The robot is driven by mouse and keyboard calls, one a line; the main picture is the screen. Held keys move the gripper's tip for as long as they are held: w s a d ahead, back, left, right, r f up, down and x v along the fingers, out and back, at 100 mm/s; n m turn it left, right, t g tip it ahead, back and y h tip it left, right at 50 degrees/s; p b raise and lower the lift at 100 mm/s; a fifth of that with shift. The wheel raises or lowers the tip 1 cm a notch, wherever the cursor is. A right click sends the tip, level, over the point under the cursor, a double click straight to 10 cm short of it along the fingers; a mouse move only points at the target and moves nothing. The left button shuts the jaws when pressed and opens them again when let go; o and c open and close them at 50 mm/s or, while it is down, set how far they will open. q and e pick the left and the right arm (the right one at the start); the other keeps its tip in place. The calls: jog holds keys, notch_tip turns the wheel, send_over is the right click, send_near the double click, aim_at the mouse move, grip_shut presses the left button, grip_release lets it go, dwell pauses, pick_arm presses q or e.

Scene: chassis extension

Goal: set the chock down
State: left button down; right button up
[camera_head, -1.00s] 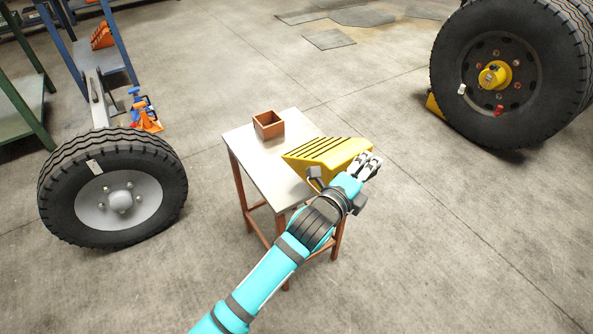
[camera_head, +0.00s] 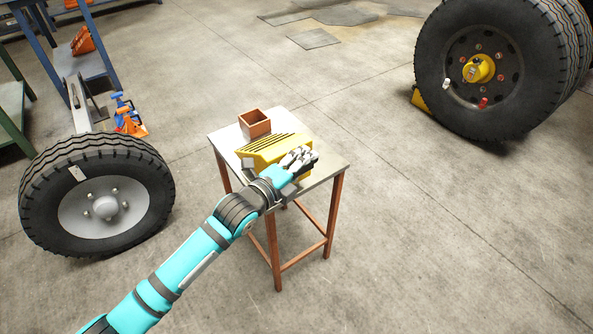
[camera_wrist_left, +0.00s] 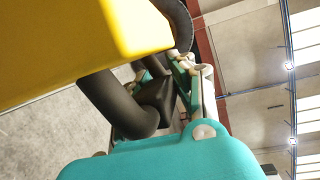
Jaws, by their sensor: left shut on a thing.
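The yellow chock (camera_head: 262,152), a wedge with dark grooves on its slope, is at the small table (camera_head: 325,163), over the middle of its top. I cannot tell whether its underside touches the tabletop. My left gripper (camera_head: 298,160) is shut on the chock at its near right end. In the left wrist view the chock (camera_wrist_left: 60,45) fills the upper left, with dark fingers (camera_wrist_left: 125,105) against it. My right gripper is in neither view now.
A small open brown box (camera_head: 254,124) stands at the table's back left corner, close behind the chock. A large wheel (camera_head: 97,197) stands at left. A dual wheel (camera_head: 490,70) with another yellow chock (camera_head: 421,99) is at right. The table's right part is bare.

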pick_arm(q)
jog(key=shift+a+r, duration=0.15)
jog(key=shift+a, duration=0.65)
jog(key=shift+f+b, duration=0.35)
jog(key=shift+f, duration=1.4)
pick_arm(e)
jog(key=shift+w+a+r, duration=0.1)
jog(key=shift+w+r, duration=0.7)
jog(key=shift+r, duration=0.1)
pick_arm(q)
jog(key=shift+f, duration=0.1)
jog(key=c, duration=1.1)
grip_release()
jog(key=shift+f, duration=0.15)
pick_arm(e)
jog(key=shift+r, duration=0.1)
pick_arm(q)
jog(key=p+v, duration=0.1)
jog(key=v, duration=1.1)
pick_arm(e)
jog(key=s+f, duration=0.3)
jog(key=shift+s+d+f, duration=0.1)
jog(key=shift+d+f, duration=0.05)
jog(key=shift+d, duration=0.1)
